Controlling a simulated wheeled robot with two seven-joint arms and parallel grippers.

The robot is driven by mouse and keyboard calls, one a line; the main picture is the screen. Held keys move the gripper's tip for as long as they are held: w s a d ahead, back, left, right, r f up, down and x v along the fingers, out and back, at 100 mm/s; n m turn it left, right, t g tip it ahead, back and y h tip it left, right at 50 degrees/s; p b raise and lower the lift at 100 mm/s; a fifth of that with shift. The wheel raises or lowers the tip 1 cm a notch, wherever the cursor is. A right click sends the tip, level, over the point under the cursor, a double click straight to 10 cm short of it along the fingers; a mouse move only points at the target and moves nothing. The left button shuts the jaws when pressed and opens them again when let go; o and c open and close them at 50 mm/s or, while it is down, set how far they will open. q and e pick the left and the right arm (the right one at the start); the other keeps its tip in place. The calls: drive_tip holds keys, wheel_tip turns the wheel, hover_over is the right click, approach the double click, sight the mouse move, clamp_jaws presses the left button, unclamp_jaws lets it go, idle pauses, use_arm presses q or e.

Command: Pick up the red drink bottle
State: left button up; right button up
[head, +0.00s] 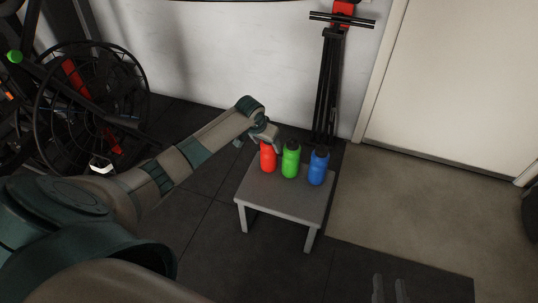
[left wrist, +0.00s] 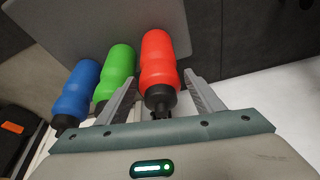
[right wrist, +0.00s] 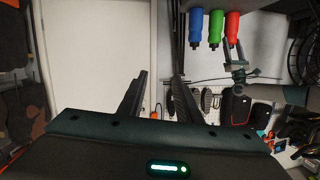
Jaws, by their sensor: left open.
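The red drink bottle (head: 267,160) stands upright at the left end of a row on a small grey table (head: 264,200). My left gripper (head: 268,141) is at the red bottle's upper part, from the left and behind. In the left wrist view the red bottle (left wrist: 159,62), with its dark cap toward the palm, shows between the two spread fingers of the left gripper (left wrist: 160,82). I cannot tell whether a finger touches it. My right gripper (right wrist: 162,85) is open and empty, far from the bottles; it also shows at the head view's bottom edge (head: 389,286).
A green bottle (head: 291,160) stands just right of the red one, and a blue bottle (head: 318,167) stands beyond it. In the left wrist view one left finger passes close to the green bottle (left wrist: 116,70). The table's front part is bare. A wall is behind.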

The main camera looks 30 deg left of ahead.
use_arm(q)
drive_tip(key=b+x, duration=0.1)
drive_tip(key=x, duration=0.2)
drive_tip(key=shift+d, duration=0.1)
drive_tip(key=shift+w+f, duration=0.15)
drive_tip(key=shift+f, duration=0.2)
use_arm(e)
drive_tip(key=shift+w+a+r+t+y, duration=0.1)
drive_tip(key=shift+a+r+t+y, duration=0.1)
drive_tip(key=shift+r+t, duration=0.5)
drive_tip(key=shift+a+r+t+y, duration=0.15)
drive_tip(key=shift+r+t, duration=0.2)
drive_tip(key=shift+r, duration=0.6)
drive_tip(key=shift+w+a+r+t+y, duration=0.1)
drive_tip(key=shift+a+r+t+y, duration=0.1)
drive_tip(key=shift+r+t, duration=0.5)
drive_tip(key=shift+r, duration=0.15)
use_arm(q)
drive_tip(key=c, duration=1)
drive_tip(key=shift+c, duration=0.2)
drive_tip(key=shift+r, duration=0.1)
